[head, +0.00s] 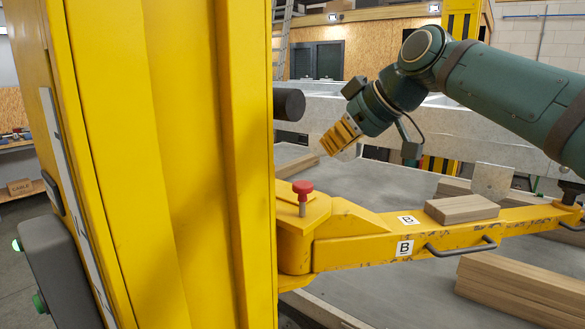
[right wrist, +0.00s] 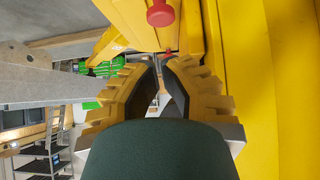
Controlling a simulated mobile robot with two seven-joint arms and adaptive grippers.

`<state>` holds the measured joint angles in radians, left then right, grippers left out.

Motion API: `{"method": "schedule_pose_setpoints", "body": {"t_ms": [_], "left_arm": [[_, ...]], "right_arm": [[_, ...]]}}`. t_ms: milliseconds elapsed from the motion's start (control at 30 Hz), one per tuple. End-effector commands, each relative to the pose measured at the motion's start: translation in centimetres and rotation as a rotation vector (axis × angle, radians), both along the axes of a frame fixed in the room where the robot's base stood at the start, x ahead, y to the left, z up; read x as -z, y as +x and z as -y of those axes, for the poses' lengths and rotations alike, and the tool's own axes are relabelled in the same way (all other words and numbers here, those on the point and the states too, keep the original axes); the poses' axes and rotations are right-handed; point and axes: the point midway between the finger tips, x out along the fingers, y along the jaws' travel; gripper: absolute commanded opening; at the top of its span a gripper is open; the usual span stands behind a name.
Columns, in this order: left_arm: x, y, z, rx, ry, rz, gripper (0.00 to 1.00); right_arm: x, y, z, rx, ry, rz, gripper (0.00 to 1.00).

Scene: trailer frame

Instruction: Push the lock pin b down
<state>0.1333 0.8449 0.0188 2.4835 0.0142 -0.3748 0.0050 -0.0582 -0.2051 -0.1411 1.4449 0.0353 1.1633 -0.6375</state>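Lock pin b (head: 303,188) has a red knob on a bare metal shank. It stands upright on the hinge end of the yellow arm marked B (head: 345,250), with shank showing below the knob. My right gripper (head: 328,146) is above and behind the pin in the head view, apart from it, with its yellow fingers together and empty. In the right wrist view the fingertips (right wrist: 159,62) nearly meet. A red knob (right wrist: 160,13) shows beyond them at the top edge, and a smaller red one (right wrist: 167,50) shows near the tips. I cannot tell which is pin b. My left gripper is out of view.
A tall yellow post (head: 160,150) fills the left of the head view, close to the pin. A dark round bar end (head: 289,104) sticks out above the pin. A wood block (head: 461,208) lies on the arm, and planks (head: 525,285) lie on the grey bed.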

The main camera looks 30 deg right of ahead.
Motion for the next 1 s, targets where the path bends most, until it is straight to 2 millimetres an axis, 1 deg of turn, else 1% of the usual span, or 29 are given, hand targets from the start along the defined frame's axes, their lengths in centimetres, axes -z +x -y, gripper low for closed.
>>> {"method": "schedule_pose_setpoints", "body": {"t_ms": [233,367,467,800,1000], "left_arm": [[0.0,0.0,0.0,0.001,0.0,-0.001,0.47],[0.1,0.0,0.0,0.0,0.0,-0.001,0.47],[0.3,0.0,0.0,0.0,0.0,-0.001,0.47],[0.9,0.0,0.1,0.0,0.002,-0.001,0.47],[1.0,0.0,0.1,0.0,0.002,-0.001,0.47]], "right_arm": [[0.0,0.0,0.0,0.001,0.0,0.0,0.0],[0.5,0.4,-0.2,0.001,0.0,-0.001,0.0],[1.4,1.3,-0.5,-0.001,0.001,-0.004,0.0],[5.4,5.1,-2.0,-0.001,0.001,-0.003,0.0],[6.7,6.5,-2.4,0.0,0.001,-0.001,0.0]]}}
